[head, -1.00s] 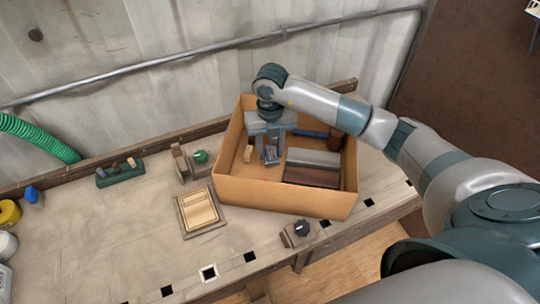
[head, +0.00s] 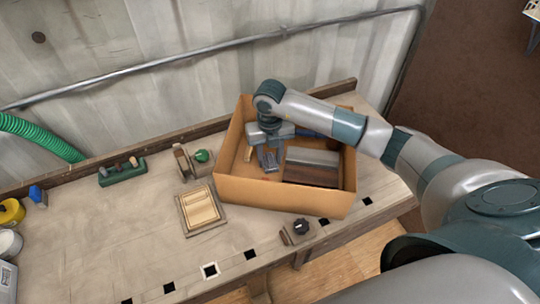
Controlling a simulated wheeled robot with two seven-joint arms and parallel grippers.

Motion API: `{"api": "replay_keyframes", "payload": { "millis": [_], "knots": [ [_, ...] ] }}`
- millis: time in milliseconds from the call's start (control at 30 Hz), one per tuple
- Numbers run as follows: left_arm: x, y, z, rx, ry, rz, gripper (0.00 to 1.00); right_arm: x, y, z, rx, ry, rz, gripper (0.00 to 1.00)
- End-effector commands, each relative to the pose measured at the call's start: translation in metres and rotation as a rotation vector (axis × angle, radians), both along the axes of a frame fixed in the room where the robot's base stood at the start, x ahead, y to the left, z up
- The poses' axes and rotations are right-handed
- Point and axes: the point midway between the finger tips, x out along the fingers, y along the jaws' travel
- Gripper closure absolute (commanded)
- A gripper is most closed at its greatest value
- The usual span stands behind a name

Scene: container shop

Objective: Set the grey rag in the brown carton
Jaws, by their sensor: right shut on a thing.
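The brown carton (head: 283,196) stands open on the workbench, tilted a little in the picture. My right gripper (head: 268,160) reaches down inside its left half, with the arm coming over the right wall. It is shut on a small grey thing between its fingertips, which looks like the grey rag (head: 268,163). The fingers and wrist hide most of the rag. I cannot tell whether it touches the carton floor. My left gripper is not in view.
In the carton lie a grey and dark brown block (head: 312,166), a blue item and a small wooden piece (head: 248,154). Left of the carton are a wooden tray (head: 200,209), a green-knobbed fixture (head: 201,156) and a green holder (head: 122,172). The bench's middle left is clear.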

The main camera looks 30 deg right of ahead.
Motion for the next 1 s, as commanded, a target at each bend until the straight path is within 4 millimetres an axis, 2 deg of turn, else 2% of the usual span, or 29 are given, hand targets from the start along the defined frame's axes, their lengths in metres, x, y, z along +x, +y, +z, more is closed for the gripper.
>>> {"api": "replay_keyframes", "payload": {
  "millis": [300,333,400,767,1000],
  "knots": [
    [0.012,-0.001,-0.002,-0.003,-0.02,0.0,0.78,0.0,0.0,-0.003,0.0,0.0,0.0,0.89],
    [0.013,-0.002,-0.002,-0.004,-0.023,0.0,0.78,0.0,0.0,-0.003,0.0,0.0,0.0,0.63],
    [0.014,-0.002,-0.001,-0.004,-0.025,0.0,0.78,0.0,0.0,-0.003,0.0,0.0,0.0,0.46],
    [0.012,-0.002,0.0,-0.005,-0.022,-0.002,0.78,0.0,0.0,-0.001,0.0,0.0,0.0,0.46],
    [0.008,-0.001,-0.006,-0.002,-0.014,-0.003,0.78,0.001,0.0,0.013,0.001,-0.001,0.0,0.46]
  ]
}}
